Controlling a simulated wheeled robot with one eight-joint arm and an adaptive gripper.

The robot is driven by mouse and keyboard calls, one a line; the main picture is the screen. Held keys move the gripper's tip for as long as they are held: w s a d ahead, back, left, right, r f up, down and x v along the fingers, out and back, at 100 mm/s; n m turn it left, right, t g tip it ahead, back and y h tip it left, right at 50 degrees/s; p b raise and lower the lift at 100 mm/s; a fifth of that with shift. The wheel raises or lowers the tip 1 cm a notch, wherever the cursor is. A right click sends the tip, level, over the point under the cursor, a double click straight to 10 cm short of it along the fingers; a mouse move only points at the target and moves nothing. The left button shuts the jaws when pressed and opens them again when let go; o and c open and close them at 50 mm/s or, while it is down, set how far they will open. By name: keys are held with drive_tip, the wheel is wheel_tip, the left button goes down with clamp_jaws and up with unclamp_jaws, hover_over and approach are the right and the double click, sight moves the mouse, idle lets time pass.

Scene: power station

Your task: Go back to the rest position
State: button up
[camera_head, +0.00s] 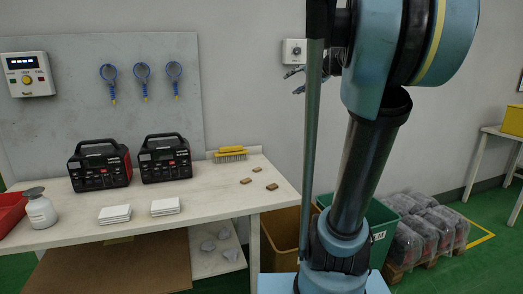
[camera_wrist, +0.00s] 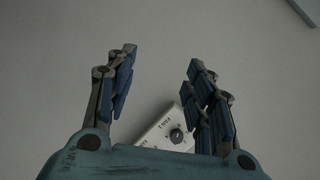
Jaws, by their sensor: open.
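My gripper (camera_wrist: 160,88) is open and empty in the wrist view, with its blue-padded fingers spread apart in front of a grey wall. In the head view my gripper (camera_head: 296,78) is partly hidden behind my arm, high up near the wall. The box also shows in the head view (camera_head: 291,47), just above the gripper. I cannot tell the exact distance between the fingers and the box.
A green bin (camera_head: 384,225) and a pallet of wrapped bags (camera_head: 425,235) stand behind my arm.

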drive_tip(key=s+a+f+n+g+h, duration=0.1)
drive_tip(key=s+a+f+n+g, duration=0.15)
drive_tip(key=s+f, duration=0.7)
drive_tip(key=s+a+f+n+g+h, duration=0.1)
drive_tip(key=s+f+n+g, duration=0.15)
drive_tip(key=s+f, duration=0.7)
drive_tip(key=s+d+f+n+g+h, duration=0.1)
drive_tip(key=s+d+f+g+h, duration=0.1)
drive_tip(key=s+d+f, duration=0.2)
drive_tip(key=s+d+f+g+h, duration=0.2)
drive_tip(key=s+d+f+h, duration=0.1)
drive_tip(key=s+f, duration=0.8)
wheel_tip(320, 180, down, 6)
drive_tip(key=shift+s+d+r+n+g, duration=0.3)
drive_tip(key=shift+d+n, duration=0.1)
drive_tip(key=shift+d, duration=0.1)
drive_tip(key=shift+w+f, duration=0.25)
drive_tip(key=shift+w, duration=0.25)
drive_tip(key=shift+c, duration=0.5)
